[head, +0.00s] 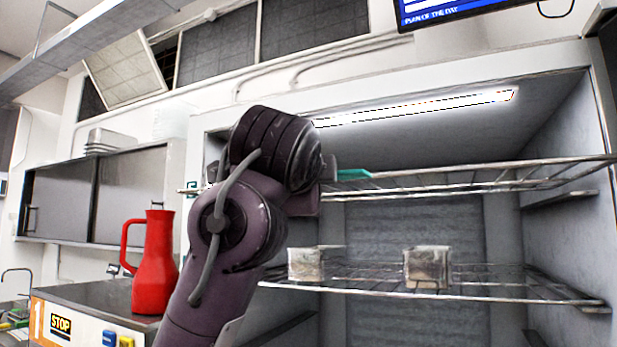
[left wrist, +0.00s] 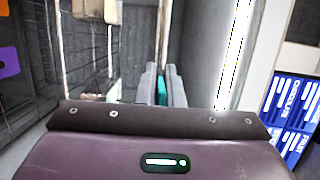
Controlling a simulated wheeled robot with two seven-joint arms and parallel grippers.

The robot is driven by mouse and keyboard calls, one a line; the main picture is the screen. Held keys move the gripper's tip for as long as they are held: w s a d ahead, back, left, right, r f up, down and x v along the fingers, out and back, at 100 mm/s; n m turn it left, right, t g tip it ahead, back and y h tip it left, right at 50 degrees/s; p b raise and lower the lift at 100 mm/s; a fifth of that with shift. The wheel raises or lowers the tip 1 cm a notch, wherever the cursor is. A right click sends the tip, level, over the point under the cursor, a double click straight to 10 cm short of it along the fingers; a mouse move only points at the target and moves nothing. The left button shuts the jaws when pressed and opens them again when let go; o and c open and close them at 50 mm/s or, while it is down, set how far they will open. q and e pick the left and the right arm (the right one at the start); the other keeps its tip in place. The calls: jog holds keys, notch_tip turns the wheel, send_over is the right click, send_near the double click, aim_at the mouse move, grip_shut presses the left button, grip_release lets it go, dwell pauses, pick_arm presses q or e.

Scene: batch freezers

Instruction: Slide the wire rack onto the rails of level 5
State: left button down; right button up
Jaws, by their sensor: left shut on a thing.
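The wire rack (head: 470,182) is at the upper level of the open cabinet (head: 560,120). Its front bar spans the opening, and its right end reaches past the right wall's front edge. A rail (head: 562,199) on the right wall shows just below it, with a gap in the picture. My left gripper (left wrist: 163,88) is shut on the wire rack. A teal piece (head: 353,174) shows at the grip and between the fingers in the left wrist view. My right gripper is out of view.
A lower wire rack (head: 520,286) bears two frosty blocks (head: 427,267) (head: 306,264). A lit lamp (head: 420,107) runs along the cabinet ceiling above the upper rack. A red jug (head: 155,265) stands on the counter (head: 85,295) at left.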

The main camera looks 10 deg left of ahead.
aim_at(336, 189)
pick_arm(q)
jog(key=shift+w+d+f+p, duration=0.1)
jog(key=shift+w+d+p, duration=0.2)
jog(key=shift+w, duration=0.4)
jog(key=shift+w+d+r+p, duration=0.1)
jog(key=shift+w+d+p, duration=0.1)
jog(key=shift+w+p, duration=0.4)
jog(key=shift+w+d+f+p, duration=0.15)
jog(key=shift+w+d, duration=0.1)
jog(key=shift+w, duration=0.6)
jog(key=shift+w, duration=0.1)
jog(key=shift+w+d+r+p, duration=0.2)
jog(key=shift+w+d+p, duration=0.05)
jog(key=shift+w+p, duration=0.2)
jog(key=shift+w+d+f+p, duration=0.1)
jog(key=shift+w+d+p, duration=0.15)
jog(key=shift+w+p, duration=0.45)
jog(key=shift+w+d+p, duration=0.3)
jog(key=shift+w+p, duration=0.2)
jog(key=shift+w, duration=0.35)
jog(key=shift+w+d+f+p, duration=0.1)
jog(key=shift+w+d+p, duration=0.15)
jog(key=shift+w+p, duration=0.45)
jog(key=shift+w+r, duration=0.1)
jog(key=shift+w, duration=0.05)
